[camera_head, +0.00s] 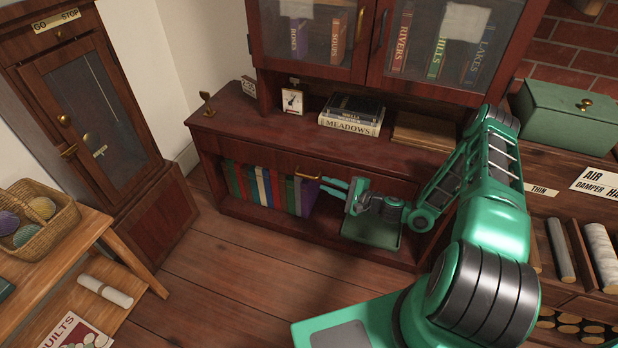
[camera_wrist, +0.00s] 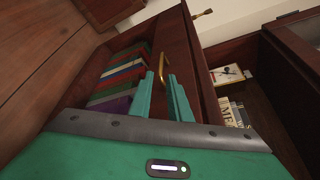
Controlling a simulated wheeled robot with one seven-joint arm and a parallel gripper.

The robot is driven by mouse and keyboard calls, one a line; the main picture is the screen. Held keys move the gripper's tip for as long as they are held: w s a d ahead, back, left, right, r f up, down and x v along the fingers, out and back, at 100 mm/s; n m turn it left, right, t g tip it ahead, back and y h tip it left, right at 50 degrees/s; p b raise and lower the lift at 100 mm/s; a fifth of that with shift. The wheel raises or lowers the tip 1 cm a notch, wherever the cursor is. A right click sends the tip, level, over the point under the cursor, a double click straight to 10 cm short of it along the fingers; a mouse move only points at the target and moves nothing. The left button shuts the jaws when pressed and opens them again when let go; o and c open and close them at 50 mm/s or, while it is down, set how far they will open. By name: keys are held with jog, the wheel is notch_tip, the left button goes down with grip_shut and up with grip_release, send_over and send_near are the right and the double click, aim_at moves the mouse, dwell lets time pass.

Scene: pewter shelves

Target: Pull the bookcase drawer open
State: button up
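The dark red-brown bookcase (camera_head: 228,135) stands ahead, with a shallow drawer front (camera_head: 265,160) under its ledge. The drawer looks flush with the case. A brass bar handle (camera_head: 307,176) sits on the drawer front; it also shows in the wrist view (camera_wrist: 162,66). My green gripper (camera_head: 328,187) is just right of the handle in the head view. In the wrist view my gripper (camera_wrist: 163,82) has its two fingers apart, with the handle just beyond the tips and roughly in line with the gap. Nothing is held. Contact with the handle cannot be told.
Books (camera_head: 265,187) stand on the shelf below the drawer. A green tray (camera_head: 375,232) lies beneath my gripper. Glass doors (camera_head: 440,45) are above the ledge. A tall clock case (camera_head: 90,120) and a side table (camera_head: 60,245) stand left. The floor (camera_head: 230,265) in front is clear.

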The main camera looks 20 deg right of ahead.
aim_at(307, 176)
jog(key=x, duration=1)
jog(key=shift+w+a+f, duration=0.1)
jog(key=shift+w+a, duration=0.1)
